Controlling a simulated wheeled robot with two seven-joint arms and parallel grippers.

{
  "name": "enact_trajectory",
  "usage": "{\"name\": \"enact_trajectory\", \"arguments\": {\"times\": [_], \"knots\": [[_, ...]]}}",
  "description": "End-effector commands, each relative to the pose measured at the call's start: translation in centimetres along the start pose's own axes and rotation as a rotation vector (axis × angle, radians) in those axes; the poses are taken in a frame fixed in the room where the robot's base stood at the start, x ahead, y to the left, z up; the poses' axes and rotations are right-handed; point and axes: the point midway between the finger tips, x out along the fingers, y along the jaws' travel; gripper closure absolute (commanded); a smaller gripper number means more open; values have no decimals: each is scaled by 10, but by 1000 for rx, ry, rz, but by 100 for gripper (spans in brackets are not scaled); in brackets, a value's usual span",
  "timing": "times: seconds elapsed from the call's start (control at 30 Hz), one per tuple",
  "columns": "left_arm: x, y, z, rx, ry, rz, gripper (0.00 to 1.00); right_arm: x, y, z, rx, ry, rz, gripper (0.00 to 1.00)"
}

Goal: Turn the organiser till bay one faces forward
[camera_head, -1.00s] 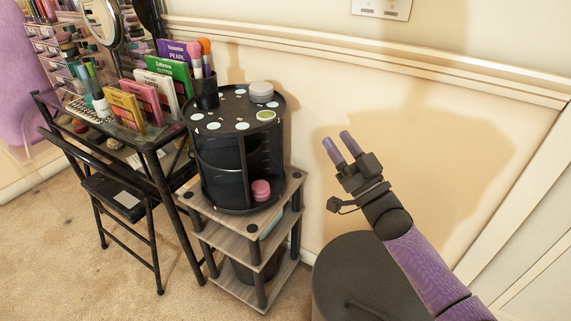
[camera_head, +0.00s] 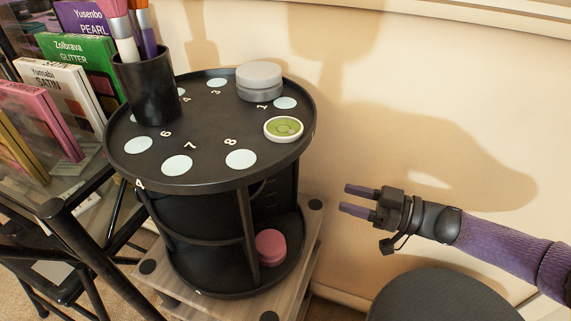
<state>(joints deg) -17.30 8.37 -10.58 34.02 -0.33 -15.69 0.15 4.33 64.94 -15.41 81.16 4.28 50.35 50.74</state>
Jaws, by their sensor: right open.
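The organiser (camera_head: 205,165) is a round black carousel with a numbered top and open bays below, standing on a small wooden shelf stand. Its top bears pale discs and small white numbers; the 8 and 7 lie toward the near side, and the 1 lies toward the right back, near the grey jar. A pink round container (camera_head: 270,246) sits in a lower bay at the front right. My right gripper (camera_head: 346,198) is open and empty, to the right of the organiser and apart from it, fingers pointing left at it. My left gripper is not in view.
On the organiser's top stand a black cup of brushes (camera_head: 149,92), a grey jar (camera_head: 259,82) and a green-topped round tin (camera_head: 284,129). A table with upright palettes (camera_head: 85,75) is close on the left. The wall is behind and right.

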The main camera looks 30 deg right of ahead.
Motion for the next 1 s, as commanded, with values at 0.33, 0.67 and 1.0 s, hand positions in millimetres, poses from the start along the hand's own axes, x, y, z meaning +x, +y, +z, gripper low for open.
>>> {"name": "enact_trajectory", "arguments": {"times": [0.33, 0.67, 1.0], "knots": [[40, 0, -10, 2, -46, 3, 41, 78, 0, 9, 0, -1, -3, 48], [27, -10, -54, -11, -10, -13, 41, 97, 0, 0, 0, 2, 0, 48], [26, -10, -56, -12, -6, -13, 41, 98, 0, 0, 0, 2, 0, 61]]}}
